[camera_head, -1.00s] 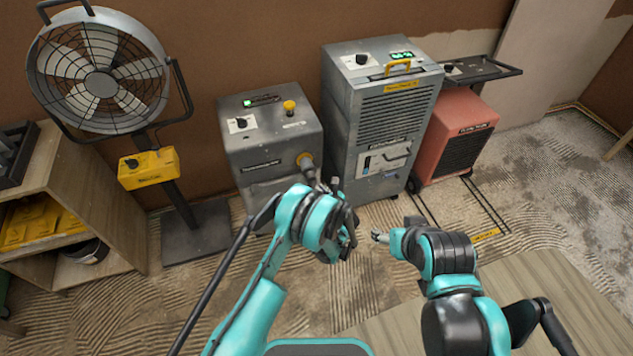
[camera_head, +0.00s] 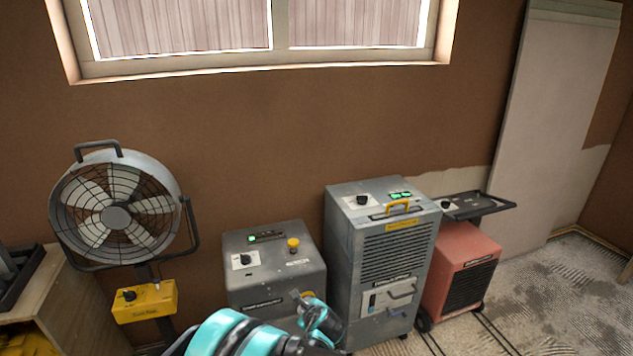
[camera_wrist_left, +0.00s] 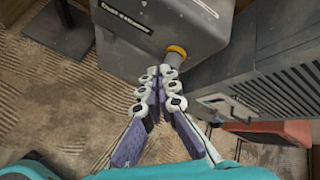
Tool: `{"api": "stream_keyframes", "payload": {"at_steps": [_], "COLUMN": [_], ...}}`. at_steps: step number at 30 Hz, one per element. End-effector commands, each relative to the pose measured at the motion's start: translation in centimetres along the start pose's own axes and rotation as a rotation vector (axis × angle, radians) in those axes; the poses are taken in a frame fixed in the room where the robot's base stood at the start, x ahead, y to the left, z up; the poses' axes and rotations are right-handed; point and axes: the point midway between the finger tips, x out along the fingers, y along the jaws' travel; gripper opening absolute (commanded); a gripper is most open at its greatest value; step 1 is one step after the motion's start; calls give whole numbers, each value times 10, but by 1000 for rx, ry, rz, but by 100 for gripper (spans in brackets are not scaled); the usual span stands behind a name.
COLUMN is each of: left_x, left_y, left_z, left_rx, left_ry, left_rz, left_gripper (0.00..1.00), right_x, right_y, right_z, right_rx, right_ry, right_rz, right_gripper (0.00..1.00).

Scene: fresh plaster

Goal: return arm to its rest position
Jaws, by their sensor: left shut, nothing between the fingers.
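My left arm comes in at the bottom of the head view, teal and dark, cut off by the lower edge. My left gripper (camera_head: 318,322) is low in front of the grey machine with the yellow knob (camera_head: 270,275). In the left wrist view the gripper (camera_wrist_left: 161,92) shows its purple and white fingers close together with nothing between them. Its fingers appear just below the machine's yellow-ringed outlet (camera_wrist_left: 176,52); whether they touch it I cannot tell. My right gripper is not in view.
A fan on a stand (camera_head: 115,215) is at left, beside a wooden shelf (camera_head: 70,305). A tall grey dehumidifier (camera_head: 350,250) and a red unit (camera_head: 460,265) stand at right along the brown wall. Floor at far right (camera_head: 575,290) is clear.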

Motion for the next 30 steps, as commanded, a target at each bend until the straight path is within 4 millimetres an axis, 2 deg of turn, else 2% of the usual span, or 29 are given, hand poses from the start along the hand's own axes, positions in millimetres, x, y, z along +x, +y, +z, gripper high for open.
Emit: {"api": "stream_keyframes", "payload": {"at_steps": [1, 6, 12, 15, 19, 24, 30], "left_x": [-17, -73, -142, -175, -216, -259, -284], "left_y": [4, 22, 63, 88, 124, 169, 202], "left_z": [22, 77, 122, 135, 143, 139, 127], "left_rx": [-100, -471, -912, -1133, -1422, -1779, -2056], "left_ry": [14, 65, 107, 123, 137, 148, 152], "left_rz": [16, 71, 143, 182, 236, 305, 364], "left_gripper": [0, 0, 0, 0, 0, 0, 0], "right_x": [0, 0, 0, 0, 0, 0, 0], "right_y": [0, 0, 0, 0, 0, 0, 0], "right_z": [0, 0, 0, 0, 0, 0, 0], "right_rx": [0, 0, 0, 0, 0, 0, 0], "right_ry": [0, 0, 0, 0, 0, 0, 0], "right_rz": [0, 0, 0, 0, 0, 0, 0], "right_gripper": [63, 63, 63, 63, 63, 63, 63]}}
